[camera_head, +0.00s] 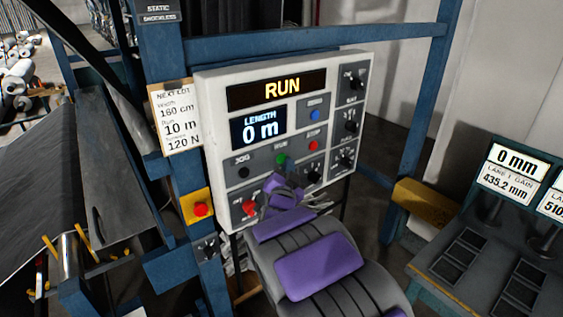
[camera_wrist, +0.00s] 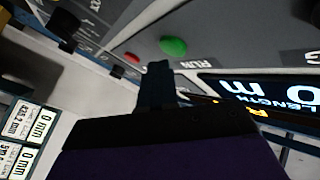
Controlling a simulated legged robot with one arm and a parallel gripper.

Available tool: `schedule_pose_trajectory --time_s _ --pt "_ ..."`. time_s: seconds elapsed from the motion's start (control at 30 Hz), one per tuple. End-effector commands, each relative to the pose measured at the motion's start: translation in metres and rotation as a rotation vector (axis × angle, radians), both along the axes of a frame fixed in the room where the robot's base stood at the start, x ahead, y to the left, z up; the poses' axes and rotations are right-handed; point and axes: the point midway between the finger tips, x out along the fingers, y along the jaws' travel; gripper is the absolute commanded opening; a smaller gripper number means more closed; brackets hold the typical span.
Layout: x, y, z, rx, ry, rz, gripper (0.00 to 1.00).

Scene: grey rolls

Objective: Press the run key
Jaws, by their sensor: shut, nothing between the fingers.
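The run key is a green button (camera_head: 282,159) on the white control panel (camera_head: 213,120), with a RUN label above it. In the wrist view the green button (camera_wrist: 173,47) stands just beyond my fingertips, its RUN label (camera_wrist: 216,64) upside down. My gripper (camera_head: 276,182) is shut and empty, in front of the panel just below the green button in the head view. In the wrist view its dark fingers (camera_wrist: 158,72) point at the panel close to the button; I cannot tell whether they touch it. The panel's top display (camera_head: 282,89) reads RUN, and the length display (camera_head: 259,128) reads 0 m.
A black jog button (camera_head: 243,172), red stop button (camera_head: 313,145) and blue button (camera_head: 315,115) surround the run key. Black knobs (camera_head: 351,126) line the panel's right side. A red emergency button (camera_head: 200,209) sits on a yellow box at left. Blue posts (camera_head: 420,110) frame the panel.

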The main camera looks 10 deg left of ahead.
Motion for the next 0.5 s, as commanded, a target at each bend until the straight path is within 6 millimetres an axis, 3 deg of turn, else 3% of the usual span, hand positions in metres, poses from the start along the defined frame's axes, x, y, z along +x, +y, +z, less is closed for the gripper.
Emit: schedule_pose_trajectory --time_s 0.5 --pt "-0.0064 -0.0087 0.0008 0.002 -0.002 -0.001 0.0"
